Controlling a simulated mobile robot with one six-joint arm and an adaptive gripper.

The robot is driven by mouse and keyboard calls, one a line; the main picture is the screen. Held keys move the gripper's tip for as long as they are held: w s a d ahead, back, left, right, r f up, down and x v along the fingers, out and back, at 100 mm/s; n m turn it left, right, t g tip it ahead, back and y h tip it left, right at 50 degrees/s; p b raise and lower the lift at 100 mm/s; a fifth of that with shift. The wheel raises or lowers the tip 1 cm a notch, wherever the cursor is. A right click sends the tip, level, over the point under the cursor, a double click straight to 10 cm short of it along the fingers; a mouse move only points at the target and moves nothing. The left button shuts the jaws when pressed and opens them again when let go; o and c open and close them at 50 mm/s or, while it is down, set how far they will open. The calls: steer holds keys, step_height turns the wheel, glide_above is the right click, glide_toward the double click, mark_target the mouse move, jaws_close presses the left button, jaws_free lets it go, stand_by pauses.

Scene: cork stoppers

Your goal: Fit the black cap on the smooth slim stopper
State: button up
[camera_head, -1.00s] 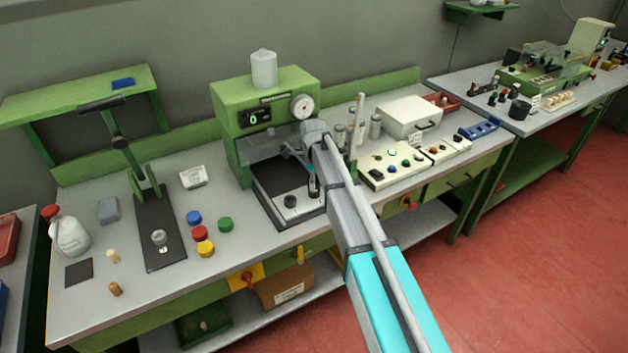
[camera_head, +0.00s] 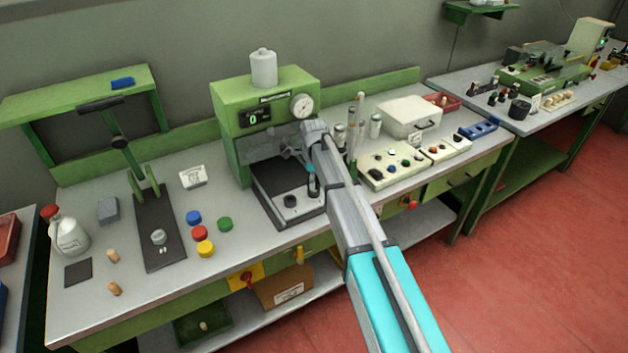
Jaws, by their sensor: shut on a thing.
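My gripper (camera_head: 288,147) is by the opening of the green press machine, under its head and above its dark base. It shows small and blurred, partly hidden by my wrist. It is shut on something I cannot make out. A small black round piece (camera_head: 290,201) sits on the machine's dark base; I cannot tell whether it is the black cap. Two cork stoppers are at the left front of the bench, a pale one (camera_head: 113,256) and a browner one (camera_head: 115,289). I cannot tell which is smooth and slim.
The green machine (camera_head: 230,101) has a gauge and a display. Blue (camera_head: 194,217), red (camera_head: 200,232), yellow (camera_head: 206,248) and green (camera_head: 225,224) caps lie left of it. A lever press (camera_head: 152,204) stands farther left. A small dark bottle (camera_head: 313,184) stands beside my arm.

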steer(key=shift+f+b, duration=0.3)
steer(key=shift+f, duration=0.05)
steer(key=o, duration=0.8)
steer(key=shift+c, duration=0.2)
steer(key=shift+r, duration=0.2)
